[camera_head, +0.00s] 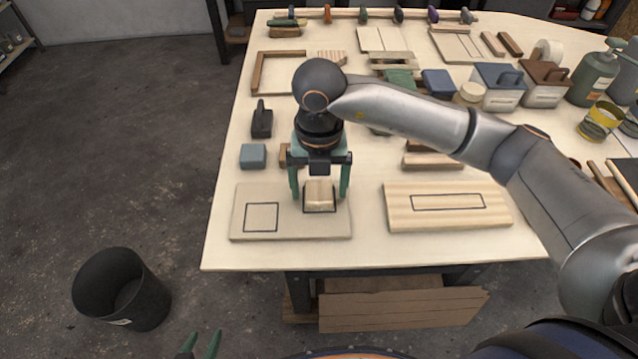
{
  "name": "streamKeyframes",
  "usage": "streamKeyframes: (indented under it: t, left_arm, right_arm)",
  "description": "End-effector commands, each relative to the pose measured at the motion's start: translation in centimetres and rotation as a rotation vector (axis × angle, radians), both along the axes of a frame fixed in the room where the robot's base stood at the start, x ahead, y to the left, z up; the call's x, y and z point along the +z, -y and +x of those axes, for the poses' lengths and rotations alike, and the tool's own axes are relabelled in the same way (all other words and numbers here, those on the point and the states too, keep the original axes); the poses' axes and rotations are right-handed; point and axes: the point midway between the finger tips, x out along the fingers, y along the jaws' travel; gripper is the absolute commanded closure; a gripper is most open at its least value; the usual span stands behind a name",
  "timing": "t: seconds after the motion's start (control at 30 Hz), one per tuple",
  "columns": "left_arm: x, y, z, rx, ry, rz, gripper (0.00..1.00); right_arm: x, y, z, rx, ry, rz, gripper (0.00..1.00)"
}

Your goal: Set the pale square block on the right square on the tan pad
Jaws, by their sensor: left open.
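The pale square block (319,194) sits on the right square of the tan pad (245,197). The square's dark outline shows along the block's lower edge and sides. My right gripper (320,192) points down over the block. Its green fingers stand on either side of it, with a small gap visible on each side, so it looks open. The pad's left square (262,217) is empty. My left gripper (201,346) shows only its green fingertips at the bottom edge, open and empty, away from the table.
A blue-grey block (253,156) and a dark clamp-like tool (262,120) stand behind the pad. A light board with an outlined rectangle (448,206) lies to the right. A black bin (121,289) stands on the floor at left. Containers and tools crowd the back right.

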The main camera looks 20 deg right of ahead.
Motion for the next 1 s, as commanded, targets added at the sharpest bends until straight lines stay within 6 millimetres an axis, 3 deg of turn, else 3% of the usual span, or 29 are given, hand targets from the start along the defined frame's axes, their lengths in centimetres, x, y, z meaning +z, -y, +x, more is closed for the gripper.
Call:
streamKeyframes:
  t: [0.3,0.43,0.8,1.0]
  left_arm:
    - [0.0,0.0,0.0,0.000,0.000,0.000,0.50]
    - [-0.1,0.0,0.0,0.000,-0.001,0.000,0.50]
    - [-0.5,0.0,0.0,0.000,-0.001,0.000,0.50]
    - [-0.3,0.0,0.0,0.000,-0.001,0.000,0.50]
  right_arm:
    - [0.1,0.0,0.0,0.000,0.000,0.000,0.04]
    - [1.2,-0.1,0.1,0.000,0.003,0.002,0.04]
    - [9.0,0.0,0.1,0.000,0.005,0.001,0.04]
    - [11.8,0.0,0.1,0.000,0.003,-0.001,0.04]
